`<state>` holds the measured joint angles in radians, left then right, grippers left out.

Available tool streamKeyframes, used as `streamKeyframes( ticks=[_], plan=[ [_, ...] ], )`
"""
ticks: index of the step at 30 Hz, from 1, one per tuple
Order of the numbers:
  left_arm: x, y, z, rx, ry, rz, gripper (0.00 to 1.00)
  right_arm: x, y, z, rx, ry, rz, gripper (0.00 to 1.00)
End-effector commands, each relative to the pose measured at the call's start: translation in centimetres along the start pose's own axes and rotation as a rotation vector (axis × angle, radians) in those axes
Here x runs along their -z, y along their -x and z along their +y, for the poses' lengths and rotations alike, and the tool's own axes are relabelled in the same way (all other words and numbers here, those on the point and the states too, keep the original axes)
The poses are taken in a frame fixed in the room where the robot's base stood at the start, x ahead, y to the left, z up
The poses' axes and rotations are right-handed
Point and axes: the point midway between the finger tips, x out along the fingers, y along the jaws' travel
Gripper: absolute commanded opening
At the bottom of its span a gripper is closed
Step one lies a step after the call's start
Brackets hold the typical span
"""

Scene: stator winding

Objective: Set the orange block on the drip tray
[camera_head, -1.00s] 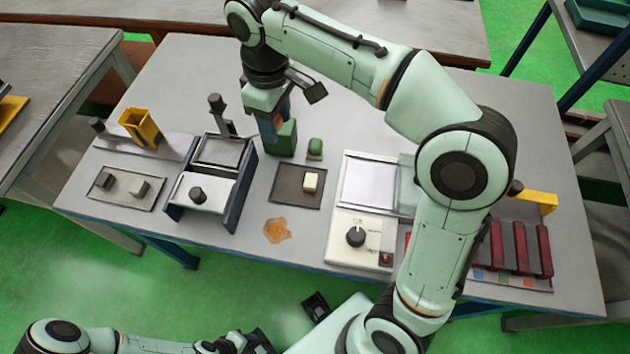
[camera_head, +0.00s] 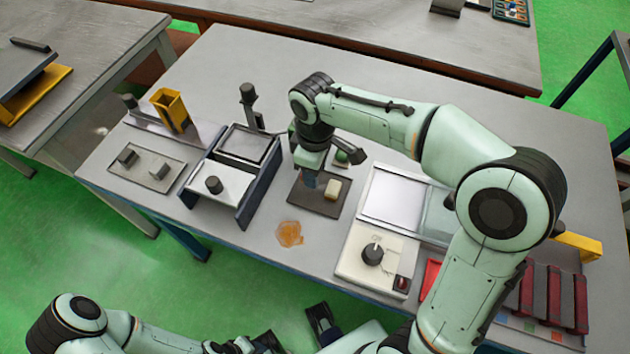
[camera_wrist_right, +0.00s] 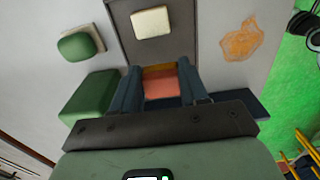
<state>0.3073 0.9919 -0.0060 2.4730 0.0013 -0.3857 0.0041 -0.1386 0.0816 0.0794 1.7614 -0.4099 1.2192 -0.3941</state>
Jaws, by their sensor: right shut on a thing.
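My right gripper (camera_head: 311,180) is over the back-left part of a dark flat tray (camera_head: 328,208), apparently the drip tray. In the right wrist view the gripper (camera_wrist_right: 160,88) is shut on the orange block (camera_wrist_right: 165,87), which sits between its two blue-grey fingers. The block overlaps the edge of the dark tray (camera_wrist_right: 184,35) in that view; I cannot tell whether it touches it. In the head view the block is hidden by the gripper. A cream block (camera_head: 333,189) lies on the tray.
A green block (camera_wrist_right: 90,105) and a small green-topped pad (camera_wrist_right: 80,45) stand beside the tray. An orange stain (camera_head: 289,233) is on the table in front. A white box with a knob (camera_head: 373,254) is to the right; a blue-sided fixture (camera_head: 262,190) is to the left.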

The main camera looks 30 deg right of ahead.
Motion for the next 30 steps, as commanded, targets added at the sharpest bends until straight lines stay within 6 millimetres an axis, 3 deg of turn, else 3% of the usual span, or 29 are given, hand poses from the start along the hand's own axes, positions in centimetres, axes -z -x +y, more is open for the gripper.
streamKeyframes(
  ticks=[11,19,20,21,22,30],
  plan=[
    [0.0,-0.8,-0.3,0.001,0.001,-0.003,0.43,0.0,-4.5,0.0,0.002,-0.001,-0.002,0.08],
    [0.0,-0.8,-0.3,0.001,0.001,-0.002,0.43,0.0,-4.9,0.0,0.001,-0.001,0.0,0.08],
    [0.0,-0.8,-0.3,0.001,0.001,-0.002,0.43,0.0,-4.9,0.0,0.001,-0.001,-0.001,0.54],
    [0.0,-0.8,-0.3,0.001,0.001,-0.002,0.43,0.0,-4.9,0.0,0.001,-0.001,-0.001,0.67],
    [0.0,-0.8,-0.3,0.001,0.001,-0.002,0.43,0.0,-4.9,0.0,0.001,-0.001,-0.001,0.73],
    [0.0,-0.7,-0.3,0.001,0.001,-0.002,0.43,0.0,-4.8,0.0,0.001,-0.001,0.0,0.73]
  ],
)
